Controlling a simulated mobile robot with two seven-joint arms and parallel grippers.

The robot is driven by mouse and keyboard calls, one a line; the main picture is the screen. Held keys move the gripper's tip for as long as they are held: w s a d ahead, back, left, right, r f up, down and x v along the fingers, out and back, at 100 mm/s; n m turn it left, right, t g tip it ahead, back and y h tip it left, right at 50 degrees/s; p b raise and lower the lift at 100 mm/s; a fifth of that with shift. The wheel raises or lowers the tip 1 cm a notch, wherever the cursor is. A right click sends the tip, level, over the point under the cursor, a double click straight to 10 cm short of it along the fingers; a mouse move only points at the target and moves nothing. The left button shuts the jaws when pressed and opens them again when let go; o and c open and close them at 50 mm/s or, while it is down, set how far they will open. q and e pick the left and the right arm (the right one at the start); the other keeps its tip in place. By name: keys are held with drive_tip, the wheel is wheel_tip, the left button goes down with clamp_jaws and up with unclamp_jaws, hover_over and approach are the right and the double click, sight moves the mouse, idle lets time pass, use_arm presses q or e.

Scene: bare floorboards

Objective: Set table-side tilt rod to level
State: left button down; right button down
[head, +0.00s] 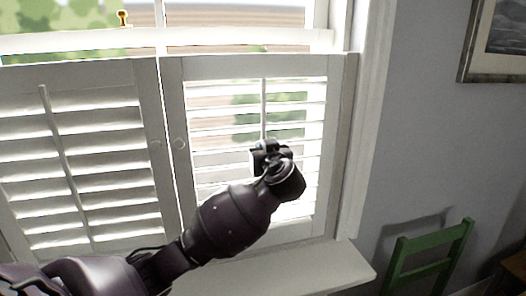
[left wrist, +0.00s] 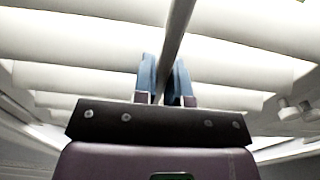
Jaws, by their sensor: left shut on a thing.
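The right-hand shutter panel, on the side of the green chair, has a slim upright tilt rod (head: 263,100) down its middle. The same rod shows in the left wrist view (left wrist: 178,28), running down between the fingers. My left gripper (head: 262,146) is at the rod's lower part, and its blue fingers (left wrist: 165,80) are shut on it. The slats (head: 218,113) of this panel stand apart, with the outdoors visible between them. In the left wrist view the slats look broad and pale. My gripper and arm hide the rod's lower end and some lower slats.
The left shutter panel (head: 152,95) has its own rod (head: 62,150) and more closed-looking slats. Small round knobs (head: 179,143) sit where the panels meet. A white sill (head: 330,268) juts out below. A green chair (head: 428,255) stands at right, and a framed picture (head: 467,68) hangs above.

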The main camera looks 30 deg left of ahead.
use_arm(q)
drive_tip(key=shift+f+b, duration=0.45)
drive_tip(key=shift+f, duration=0.4)
drive_tip(key=c, duration=1.2)
unclamp_jaws()
drive_tip(key=shift+o, duration=0.2)
drive_tip(key=b+v, duration=0.1)
drive_tip(key=v, duration=0.9)
drive_tip(key=shift+s+d, duration=0.2)
drive_tip(key=shift+d, duration=0.1)
use_arm(e)
drive_tip(key=shift+w+f, duration=0.2)
drive_tip(key=shift+f, duration=0.35)
drive_tip(key=shift+w+f, duration=0.15)
drive_tip(key=shift+f, duration=0.35)
drive_tip(key=shift+s, duration=0.1)
drive_tip(key=shift+s+f, duration=0.35)
